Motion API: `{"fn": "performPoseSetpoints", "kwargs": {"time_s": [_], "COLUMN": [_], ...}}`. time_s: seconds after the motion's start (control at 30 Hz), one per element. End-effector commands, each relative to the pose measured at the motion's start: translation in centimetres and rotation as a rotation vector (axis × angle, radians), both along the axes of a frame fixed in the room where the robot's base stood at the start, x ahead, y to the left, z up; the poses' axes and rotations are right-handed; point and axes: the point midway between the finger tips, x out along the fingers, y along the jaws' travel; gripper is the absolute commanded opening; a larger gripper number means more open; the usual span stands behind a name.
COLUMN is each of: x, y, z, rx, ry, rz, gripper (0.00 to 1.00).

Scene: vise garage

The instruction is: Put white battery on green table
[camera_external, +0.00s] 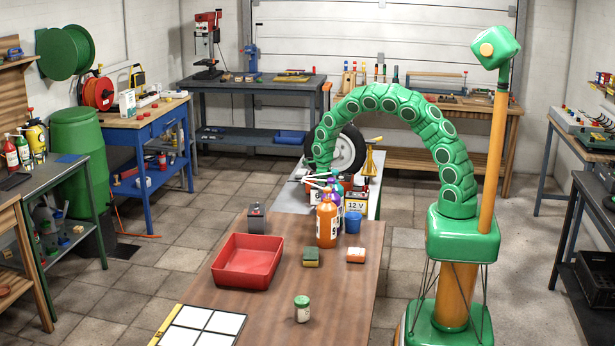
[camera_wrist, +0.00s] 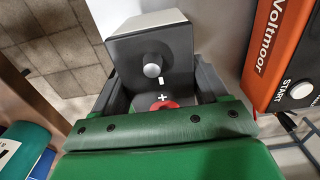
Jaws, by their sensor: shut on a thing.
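My gripper (camera_wrist: 162,92) is shut on a battery, the white battery (camera_wrist: 145,24), in the wrist view. It has a light side and a dark grey top with a round knob, a minus mark, a plus mark and a red terminal. In the external view my gripper (camera_external: 316,179) is low over the pale table (camera_external: 290,200) behind the bottles, and the held battery is hard to make out there. I cannot tell whether the battery touches the table. The green table (camera_external: 50,177), with green legs and a dark top, stands at the far left.
An orange Voltmoor box (camera_wrist: 283,50) is close on the right in the wrist view. Bottles (camera_external: 327,222) and a yellow 12 V battery (camera_external: 354,201) crowd my gripper. A red tray (camera_external: 248,262) and dark battery (camera_external: 256,217) are on the wooden table. Bottles stand on the green table.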

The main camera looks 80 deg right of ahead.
Motion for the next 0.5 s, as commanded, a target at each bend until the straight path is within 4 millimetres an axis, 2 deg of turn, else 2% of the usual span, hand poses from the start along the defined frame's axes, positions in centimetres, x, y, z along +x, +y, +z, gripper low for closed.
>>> {"fn": "performPoseSetpoints", "kwargs": {"time_s": [0.23,0.5], "x": [0.0,0.1], "y": [0.0,0.0], "z": [-2.7,-3.0], "rx": [0.001,0.0], "ry": [0.001,0.0], "rz": [0.0,0.0], "gripper": [0.0,0.0]}}
